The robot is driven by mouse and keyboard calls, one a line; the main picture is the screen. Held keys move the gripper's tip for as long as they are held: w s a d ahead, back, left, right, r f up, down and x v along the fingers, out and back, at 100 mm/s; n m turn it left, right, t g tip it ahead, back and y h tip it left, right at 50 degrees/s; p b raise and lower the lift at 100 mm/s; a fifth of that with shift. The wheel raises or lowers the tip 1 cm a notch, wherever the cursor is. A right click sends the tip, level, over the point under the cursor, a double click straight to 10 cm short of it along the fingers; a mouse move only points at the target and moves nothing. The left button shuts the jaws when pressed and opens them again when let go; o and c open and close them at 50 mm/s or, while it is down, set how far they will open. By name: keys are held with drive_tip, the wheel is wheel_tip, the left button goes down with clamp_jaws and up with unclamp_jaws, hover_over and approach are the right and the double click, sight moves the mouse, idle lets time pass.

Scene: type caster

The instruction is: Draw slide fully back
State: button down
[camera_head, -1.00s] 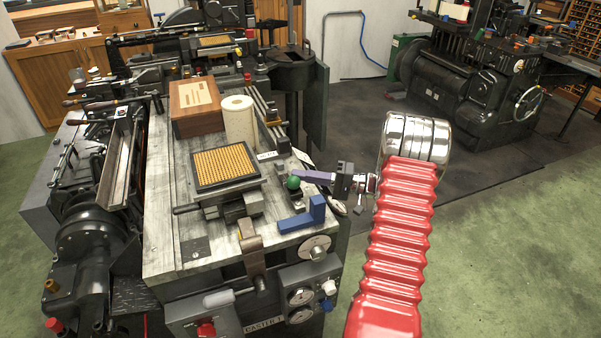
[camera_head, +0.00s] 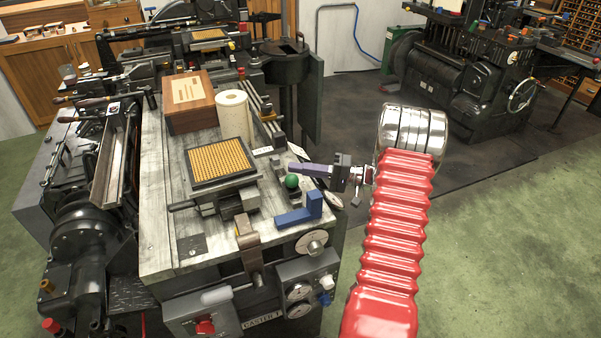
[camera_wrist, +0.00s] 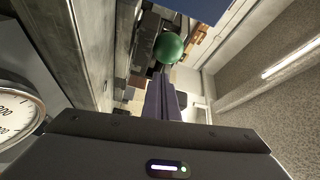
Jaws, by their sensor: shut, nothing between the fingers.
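A green ball knob (camera_head: 291,181) stands on a small dark fixture on the right part of the machine's grey top. I cannot tell for sure which part is the slide. My gripper (camera_head: 294,167) has purple fingers, shut and empty, reaching in from the right. In the head view the fingertips lie just above and behind the knob. In the wrist view the shut fingers (camera_wrist: 160,78) point at the green knob (camera_wrist: 168,47), just beyond their tips. I cannot tell whether they touch it.
A blue angled block (camera_head: 300,214) lies in front of the knob. A gold-gridded plate (camera_head: 221,159) on a carriage sits to its left. A wooden box (camera_head: 190,104) and a white roll (camera_head: 233,109) stand behind. The green floor (camera_head: 500,240) at right is open.

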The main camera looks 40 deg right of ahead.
drive_tip(key=shift+w+d+r, duration=0.1)
drive_tip(key=shift+w+d, duration=0.35)
drive_tip(key=shift+w, duration=0.3)
drive_tip(key=shift+s+d, duration=0.4)
drive_tip(key=shift+d, duration=0.2)
drive_tip(key=v, duration=0.8)
drive_tip(key=shift+s+d, duration=0.25)
drive_tip(key=shift+s, duration=0.05)
drive_tip(key=shift+s, duration=0.1)
